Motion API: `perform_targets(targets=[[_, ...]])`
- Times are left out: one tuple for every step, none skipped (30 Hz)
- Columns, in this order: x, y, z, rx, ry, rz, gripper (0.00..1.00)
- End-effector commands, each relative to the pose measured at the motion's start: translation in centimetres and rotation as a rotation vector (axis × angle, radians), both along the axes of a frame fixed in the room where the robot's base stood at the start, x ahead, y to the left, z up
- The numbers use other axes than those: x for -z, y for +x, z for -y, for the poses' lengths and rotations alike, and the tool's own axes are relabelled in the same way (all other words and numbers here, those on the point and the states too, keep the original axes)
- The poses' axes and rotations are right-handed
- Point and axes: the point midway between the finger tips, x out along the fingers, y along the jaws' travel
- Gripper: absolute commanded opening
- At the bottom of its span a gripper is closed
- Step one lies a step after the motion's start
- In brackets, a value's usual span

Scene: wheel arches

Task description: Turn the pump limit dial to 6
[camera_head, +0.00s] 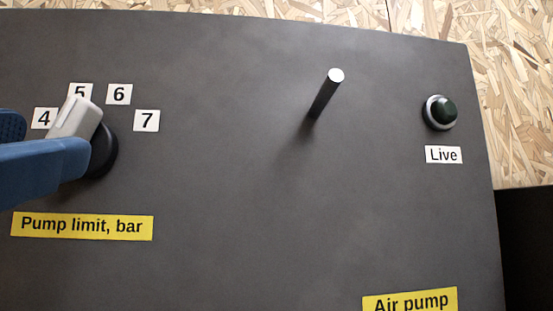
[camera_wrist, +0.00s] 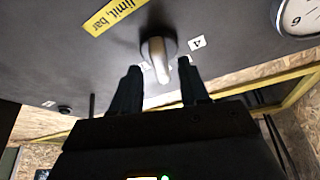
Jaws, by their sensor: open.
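The pump limit dial has a pale grey bar handle (camera_head: 75,117) on a round black base (camera_head: 104,152). The handle's upper end partly covers the 5 label (camera_head: 80,91). Labels 4 (camera_head: 43,118), 6 (camera_head: 119,94) and 7 (camera_head: 147,120) stand around it. My gripper (camera_head: 55,143) comes in from the left with its blue fingers apart, the nearer one overlapping the dial's lower part. In the wrist view the handle (camera_wrist: 157,52) lies in line with the gap between the open fingertips (camera_wrist: 160,67). I cannot tell whether either finger touches it.
A dark rod (camera_head: 325,94) sticks out from the grey panel right of the dial. A round gauge (camera_wrist: 299,17) shows in the wrist view. Bare panel lies between dial and rod.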

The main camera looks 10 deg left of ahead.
Motion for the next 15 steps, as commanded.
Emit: perform_targets(targets=[[0.5, -1.0, -0.1, -0.005, -0.002, 0.001, 0.45], [0.6, -1.4, 0.0, -0.005, -0.002, 0.001, 0.45], [0.9, -2.0, 0.1, -0.004, 0.0, 0.001, 0.45], [1.0, -2.5, 0.1, -0.004, 0.0, 0.001, 0.45], [1.2, -2.9, 0.2, -0.003, 0.0, 0.0, 0.45], [1.4, -3.4, 0.2, -0.005, -0.002, 0.001, 0.45], [1.5, -3.7, 0.2, -0.004, -0.001, 0.001, 0.45], [1.6, -4.0, 0.3, -0.003, -0.001, 0.0, 0.45], [1.7, -4.3, 0.4, -0.002, -0.001, 0.001, 0.45], [1.8, -4.5, 0.4, -0.002, 0.0, 0.0, 0.45], [1.9, -4.7, 0.4, -0.002, 0.0, 0.0, 0.45], [1.9, -4.9, 0.4, -0.002, 0.0, 0.0, 0.45], [1.9, -5.0, 0.4, -0.002, 0.0, 0.0, 0.45], [1.9, -5.0, 0.4, -0.002, 0.0, 0.0, 0.45], [2.0, -5.0, 0.4, -0.001, 0.001, 0.0, 0.45]])
